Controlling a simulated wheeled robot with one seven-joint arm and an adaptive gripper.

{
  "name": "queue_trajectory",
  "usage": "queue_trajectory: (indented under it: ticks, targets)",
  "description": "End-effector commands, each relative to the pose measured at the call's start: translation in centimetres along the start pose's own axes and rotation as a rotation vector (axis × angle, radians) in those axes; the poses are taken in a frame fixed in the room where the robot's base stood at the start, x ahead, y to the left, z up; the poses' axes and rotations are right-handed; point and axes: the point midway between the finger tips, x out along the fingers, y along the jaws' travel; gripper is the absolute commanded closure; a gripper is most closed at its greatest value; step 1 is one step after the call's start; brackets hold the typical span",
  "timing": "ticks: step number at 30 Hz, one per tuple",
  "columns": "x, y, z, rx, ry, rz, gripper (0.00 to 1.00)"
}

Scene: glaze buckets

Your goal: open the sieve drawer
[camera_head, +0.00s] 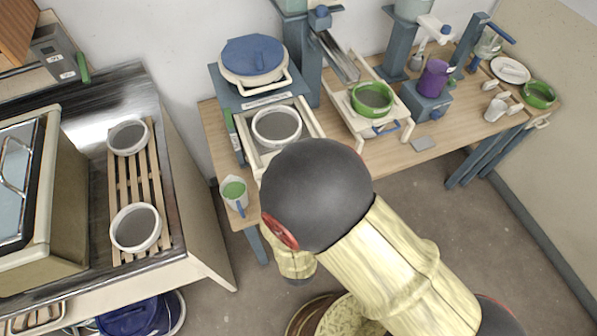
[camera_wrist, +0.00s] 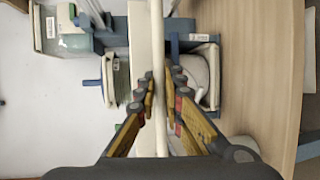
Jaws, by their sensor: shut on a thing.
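The blue sieve unit (camera_head: 230,88) stands at the left end of the wooden bench, with a blue-lidded bucket (camera_head: 254,60) on top. In front of it a pale drawer frame (camera_head: 306,112) surrounds a white bucket (camera_head: 277,125) of grey glaze. My arm hides the frame's front end. In the wrist view my gripper (camera_wrist: 163,92) has its fingers on both sides of a long pale bar (camera_wrist: 157,30), shut on it; it looks like the drawer handle. In the head view my gripper is hidden behind my arm.
A jug with green contents (camera_head: 234,193) stands close left of the drawer. A green bowl (camera_head: 373,98) sits on a pale stand to the right. A purple container (camera_head: 433,78) is farther right. Two white buckets (camera_head: 135,227) stand on a slatted rack at left. Floor is clear at right.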

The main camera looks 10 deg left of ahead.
Motion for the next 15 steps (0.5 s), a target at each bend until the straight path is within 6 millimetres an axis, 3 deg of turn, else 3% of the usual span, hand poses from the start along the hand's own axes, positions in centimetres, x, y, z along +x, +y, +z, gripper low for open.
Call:
queue_trajectory:
  ticks: [8,9,15]
  targets:
    - [-0.02,-0.07,0.00,-0.001,0.000,-0.002,1.00]
    - [-0.01,-0.07,0.00,-0.001,0.000,-0.002,0.88]
    - [0.00,-0.05,-0.01,0.000,0.000,-0.001,0.77]
